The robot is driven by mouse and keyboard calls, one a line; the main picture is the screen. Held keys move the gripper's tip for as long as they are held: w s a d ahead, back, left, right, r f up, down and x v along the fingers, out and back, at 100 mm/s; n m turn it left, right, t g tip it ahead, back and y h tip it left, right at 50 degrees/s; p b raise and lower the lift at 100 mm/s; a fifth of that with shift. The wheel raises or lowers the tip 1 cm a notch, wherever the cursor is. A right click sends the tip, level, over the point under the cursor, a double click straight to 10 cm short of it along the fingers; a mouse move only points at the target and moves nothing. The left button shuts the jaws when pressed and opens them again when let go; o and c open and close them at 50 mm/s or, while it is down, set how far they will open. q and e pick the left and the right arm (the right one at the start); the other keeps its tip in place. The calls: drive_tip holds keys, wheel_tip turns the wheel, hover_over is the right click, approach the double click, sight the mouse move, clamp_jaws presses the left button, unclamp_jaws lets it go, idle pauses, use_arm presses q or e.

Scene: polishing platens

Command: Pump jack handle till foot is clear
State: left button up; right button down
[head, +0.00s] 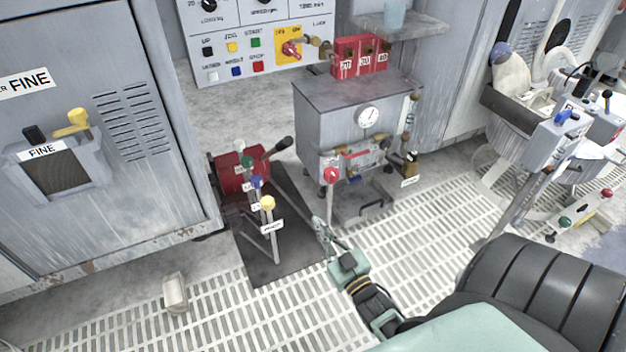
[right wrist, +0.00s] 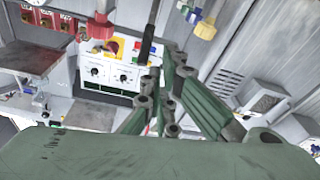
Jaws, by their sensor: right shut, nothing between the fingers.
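A red jack-like unit (head: 236,171) sits on a dark mat (head: 292,262), left of centre in the head view. A dark handle (head: 276,148) slants up to the right from it. Beside it stand upright levers with a yellow knob (head: 267,202), a blue knob (head: 257,182) and a green knob (head: 247,162). My right gripper (head: 319,228) is shut and empty, low beside the mat's right edge, apart from the levers. The right wrist view shows its green fingers (right wrist: 158,100), with a dark rod (right wrist: 152,25) beyond them. I cannot make out the foot. My left gripper is out of view.
A grey cabinet with a gauge (head: 368,117) stands behind and right of the mat. A grey machine marked FINE (head: 150,60) fills the left. A pale block (head: 175,292) lies on the slatted floor (head: 230,315). Slatted floor right of my gripper is mostly clear.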

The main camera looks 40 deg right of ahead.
drive_tip(key=shift+v, duration=1)
